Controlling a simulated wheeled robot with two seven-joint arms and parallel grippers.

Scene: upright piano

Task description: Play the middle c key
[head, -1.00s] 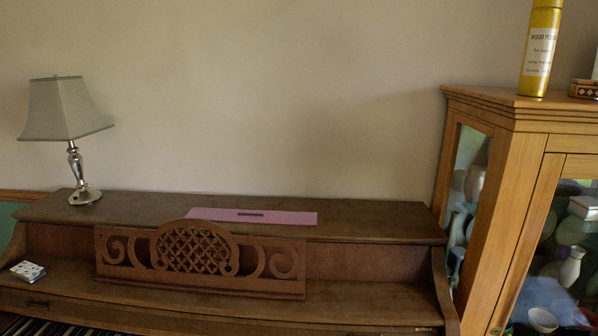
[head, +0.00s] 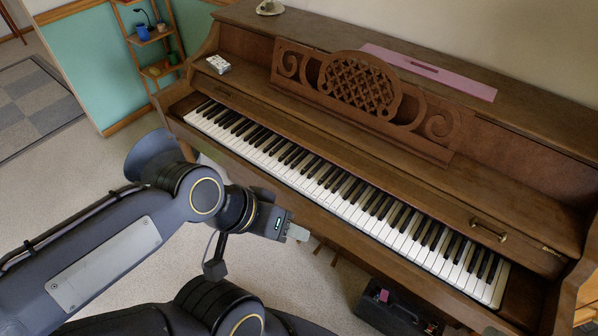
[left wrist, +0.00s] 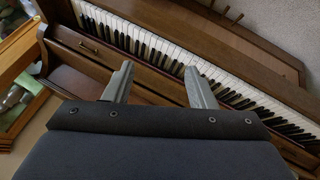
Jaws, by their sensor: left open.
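The upright piano's keyboard (head: 345,195) lies uncovered and runs diagonally from upper left to lower right in the head view. Middle C is one of the white keys near its middle; no mark singles it out. My left gripper (head: 298,233) is in front of the piano, apart from the keys, near the keyboard's front edge in the picture. In the left wrist view its two fingers (left wrist: 160,82) are spread and empty, with the keyboard (left wrist: 170,52) beyond them. My right gripper is not in view.
The carved music stand (head: 365,92) rises behind the keys. A small patterned box (head: 218,64) sits on the piano ledge, and a pink folder (head: 430,70) lies on top. A dark case (head: 395,308) stands on the floor below. A small shelf (head: 150,38) stands by the left wall.

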